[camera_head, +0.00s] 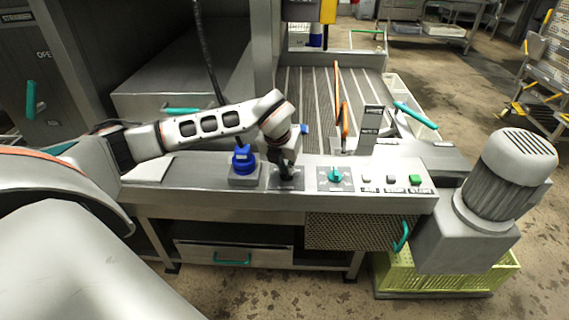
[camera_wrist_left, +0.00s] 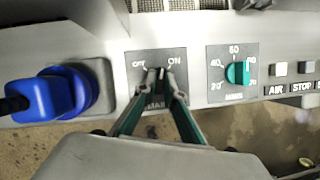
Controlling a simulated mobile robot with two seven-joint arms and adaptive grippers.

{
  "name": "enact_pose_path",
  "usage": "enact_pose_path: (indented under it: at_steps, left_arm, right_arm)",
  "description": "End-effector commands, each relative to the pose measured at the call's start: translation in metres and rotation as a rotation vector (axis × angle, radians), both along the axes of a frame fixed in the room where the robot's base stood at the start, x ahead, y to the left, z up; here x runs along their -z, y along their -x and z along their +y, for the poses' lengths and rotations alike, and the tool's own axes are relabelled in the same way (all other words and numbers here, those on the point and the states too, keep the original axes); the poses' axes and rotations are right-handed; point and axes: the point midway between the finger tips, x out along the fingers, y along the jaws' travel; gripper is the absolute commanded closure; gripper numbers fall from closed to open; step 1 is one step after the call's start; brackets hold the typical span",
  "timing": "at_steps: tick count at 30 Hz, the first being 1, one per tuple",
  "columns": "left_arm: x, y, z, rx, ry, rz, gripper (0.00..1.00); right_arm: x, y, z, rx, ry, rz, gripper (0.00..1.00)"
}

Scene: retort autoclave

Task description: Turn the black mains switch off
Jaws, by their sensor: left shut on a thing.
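The mains switch's dark plate (camera_wrist_left: 140,84) lies on the steel panel in the left wrist view, lettered OFF at upper left and ON at upper right. Its small black knob is mostly hidden between my fingertips, so I cannot tell which word it points to. My left gripper (camera_wrist_left: 160,77) reaches over the plate with its fingers closed together on the knob. In the head view my left gripper (camera_head: 286,171) points down onto the same plate (camera_head: 289,184). My right gripper is not in view.
A blue plug (camera_head: 243,160) stands left of the switch. A teal timer dial (camera_head: 336,175) is to its right, then the AIR, STOP and green START (camera_head: 415,180) buttons. An upright sign (camera_head: 370,127) stands behind. A large motor (camera_head: 492,190) is at the right end.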

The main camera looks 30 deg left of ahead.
Motion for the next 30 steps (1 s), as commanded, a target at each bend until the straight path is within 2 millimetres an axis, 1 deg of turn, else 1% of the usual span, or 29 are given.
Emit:
enact_pose_path:
  at_steps: [1,15,24,30]
  left_arm:
    - [-0.004,-0.001,0.000,-0.045,-0.002,-0.003,1.00]
    - [-0.002,-0.002,-0.003,-0.493,-0.002,-0.002,1.00]
    - [-0.002,-0.004,-0.004,-0.768,0.000,-0.001,1.00]
    - [-0.001,-0.004,-0.005,-0.916,0.000,0.000,1.00]
  right_arm:
    - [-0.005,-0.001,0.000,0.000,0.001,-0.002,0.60]
    - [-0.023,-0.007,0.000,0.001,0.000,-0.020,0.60]
    - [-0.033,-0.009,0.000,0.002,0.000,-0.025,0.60]
    - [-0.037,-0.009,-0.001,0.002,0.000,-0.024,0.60]
